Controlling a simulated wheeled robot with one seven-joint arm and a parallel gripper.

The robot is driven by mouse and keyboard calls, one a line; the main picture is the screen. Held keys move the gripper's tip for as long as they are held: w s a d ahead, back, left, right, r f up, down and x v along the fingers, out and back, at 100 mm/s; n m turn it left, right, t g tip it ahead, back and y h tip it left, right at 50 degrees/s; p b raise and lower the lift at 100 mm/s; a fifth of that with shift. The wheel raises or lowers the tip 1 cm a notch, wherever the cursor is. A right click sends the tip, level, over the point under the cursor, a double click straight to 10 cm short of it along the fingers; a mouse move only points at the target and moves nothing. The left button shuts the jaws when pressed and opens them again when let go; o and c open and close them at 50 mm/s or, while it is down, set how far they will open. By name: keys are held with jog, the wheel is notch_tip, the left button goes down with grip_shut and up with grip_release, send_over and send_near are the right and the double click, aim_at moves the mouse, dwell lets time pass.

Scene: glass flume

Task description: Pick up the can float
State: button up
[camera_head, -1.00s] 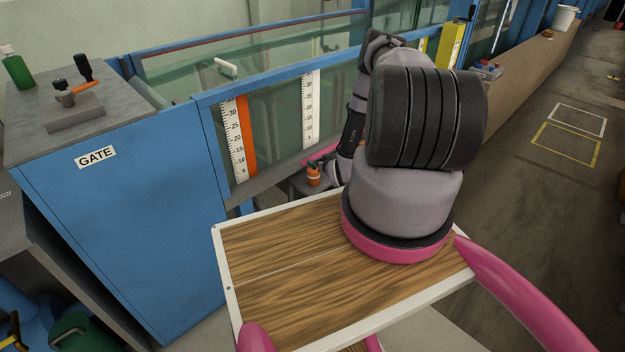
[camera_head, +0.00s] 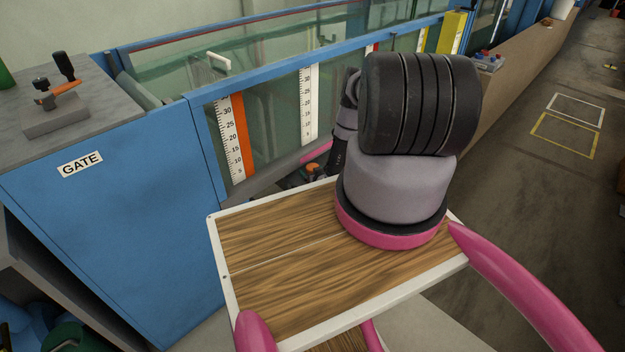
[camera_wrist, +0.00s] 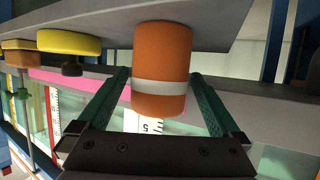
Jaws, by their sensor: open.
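The can float (camera_wrist: 160,52) is an orange cylinder with a white band in the wrist view. It sits against a grey shelf surface that shows along the top of that view. My gripper (camera_wrist: 158,76) is open, with its green-ribbed fingers on either side of the can. Contact between the fingers and the can cannot be made out. In the head view only a small orange part of the can (camera_head: 313,167) shows beyond my tray, beside my dark gripper; the rest is hidden.
A yellow round piece (camera_wrist: 70,43) and a tan block (camera_wrist: 22,45) are left of the can on the same shelf. The flume's glass wall with scale strips (camera_head: 308,105) is close behind. The blue gate cabinet (camera_head: 120,210) stands at left.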

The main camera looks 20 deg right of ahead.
jog(key=shift+x, duration=1.5)
jog(key=c, duration=1.4)
jog(key=shift+c, duration=0.2)
jog(key=shift+d+r, duration=0.1)
